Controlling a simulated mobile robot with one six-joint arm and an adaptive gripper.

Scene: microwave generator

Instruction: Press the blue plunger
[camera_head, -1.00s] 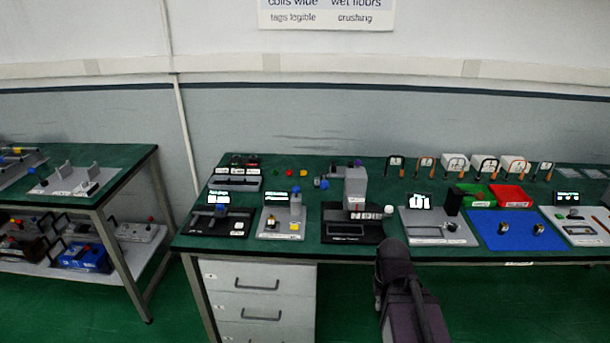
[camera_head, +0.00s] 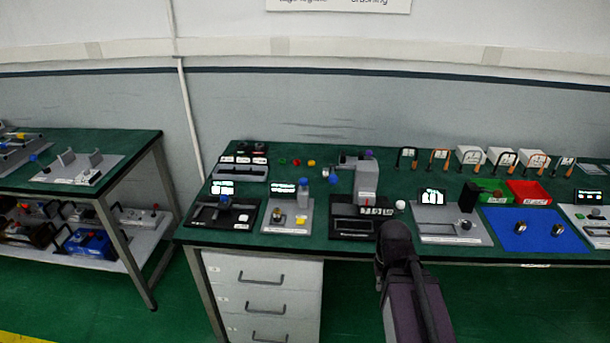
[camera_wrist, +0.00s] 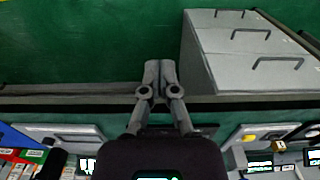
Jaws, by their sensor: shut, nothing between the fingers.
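Several blue-topped parts stand on the green bench in the head view, and I cannot tell for sure which one is the plunger. One is a blue cap (camera_head: 303,182) on a small grey upright device (camera_head: 288,217) with a yellow part. Another is a blue knob (camera_head: 224,199) on the dark device to its left. A third blue piece (camera_head: 333,178) sits beside the tall grey press-like device (camera_head: 365,180). My gripper (camera_wrist: 160,64) is shut and empty in the wrist view, with the bench front edge and floor behind it. Its fingertips are hidden in the head view.
The green bench (camera_head: 185,232) has a white drawer unit (camera_head: 264,295) below. A blue mat (camera_head: 530,240), a red bin (camera_head: 533,195) and a green bin (camera_head: 483,194) lie to the right. A second bench stands at left. Green floor is clear in front.

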